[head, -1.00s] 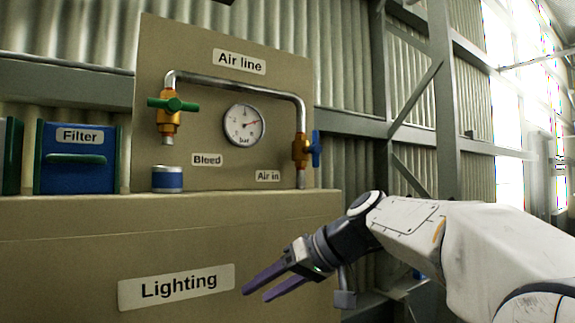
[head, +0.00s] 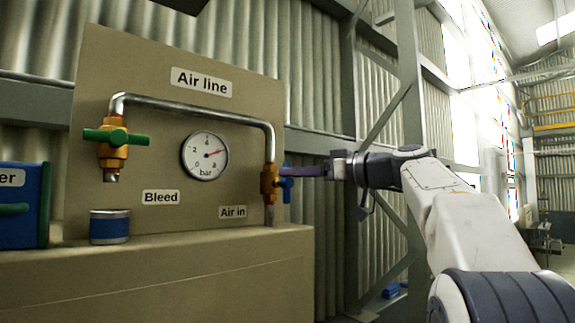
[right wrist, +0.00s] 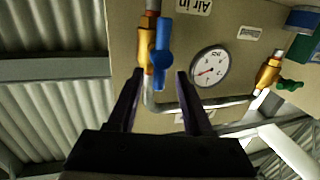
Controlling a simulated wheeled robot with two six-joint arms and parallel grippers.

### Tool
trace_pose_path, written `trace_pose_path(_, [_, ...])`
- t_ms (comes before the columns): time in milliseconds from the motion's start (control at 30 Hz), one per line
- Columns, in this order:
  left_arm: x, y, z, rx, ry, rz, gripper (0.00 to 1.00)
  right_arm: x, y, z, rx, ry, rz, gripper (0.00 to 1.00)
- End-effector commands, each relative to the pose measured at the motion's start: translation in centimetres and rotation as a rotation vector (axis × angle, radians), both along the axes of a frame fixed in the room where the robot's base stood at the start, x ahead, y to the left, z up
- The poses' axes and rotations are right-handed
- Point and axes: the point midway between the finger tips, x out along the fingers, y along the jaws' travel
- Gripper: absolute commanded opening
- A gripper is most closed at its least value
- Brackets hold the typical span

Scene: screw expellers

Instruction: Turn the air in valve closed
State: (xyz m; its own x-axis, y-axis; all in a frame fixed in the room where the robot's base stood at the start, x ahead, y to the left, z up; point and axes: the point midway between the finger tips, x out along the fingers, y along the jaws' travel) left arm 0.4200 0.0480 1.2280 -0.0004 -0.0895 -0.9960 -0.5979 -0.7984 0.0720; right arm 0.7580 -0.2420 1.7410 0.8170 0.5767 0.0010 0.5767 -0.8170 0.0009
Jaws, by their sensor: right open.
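The air in valve is a brass body (head: 269,182) on the right end of the pipe, above the "Air in" label (head: 232,212). Its blue handle (head: 286,184) sticks out on the right side. My right gripper (head: 292,171) is at the handle from the right, its purple fingers level. In the right wrist view the fingers of my right gripper (right wrist: 160,75) are open, and the lower end of the blue handle (right wrist: 161,55) shows between their tips. I cannot tell whether they touch it. My left gripper is not in view.
A bleed valve (head: 113,150) with a green handle is on the pipe's left end, above a blue-banded can (head: 109,227). A pressure gauge (head: 204,156) sits between the valves. A blue filter box (head: 22,205) stands at far left. Steel posts and corrugated wall lie behind.

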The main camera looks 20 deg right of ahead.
Motion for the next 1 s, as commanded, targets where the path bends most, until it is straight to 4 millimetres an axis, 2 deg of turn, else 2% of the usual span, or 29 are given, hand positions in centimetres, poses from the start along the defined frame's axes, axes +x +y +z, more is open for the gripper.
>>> trace_pose_path(33, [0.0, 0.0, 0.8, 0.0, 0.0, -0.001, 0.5, 0.7, 0.6, 0.3, 0.0, 0.003, 0.004, 0.51])
trace_pose_path(200, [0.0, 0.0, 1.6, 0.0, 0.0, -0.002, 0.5, 2.1, 1.4, 0.1, 0.0, 0.003, 0.0, 0.51])
trace_pose_path(567, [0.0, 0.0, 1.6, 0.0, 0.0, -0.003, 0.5, 2.5, 1.5, -0.1, 0.0, 0.001, -0.005, 0.51])
trace_pose_path(600, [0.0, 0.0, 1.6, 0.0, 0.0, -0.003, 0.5, 2.5, 1.5, -0.1, 0.0, 0.001, -0.005, 0.35])
trace_pose_path(700, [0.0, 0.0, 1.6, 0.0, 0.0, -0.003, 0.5, 2.5, 1.5, -0.1, 0.0, 0.001, -0.005, 0.0])
trace_pose_path(1000, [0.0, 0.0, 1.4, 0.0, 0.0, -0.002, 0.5, 2.5, 1.4, -0.2, 0.012, 0.006, -0.005, 0.0])
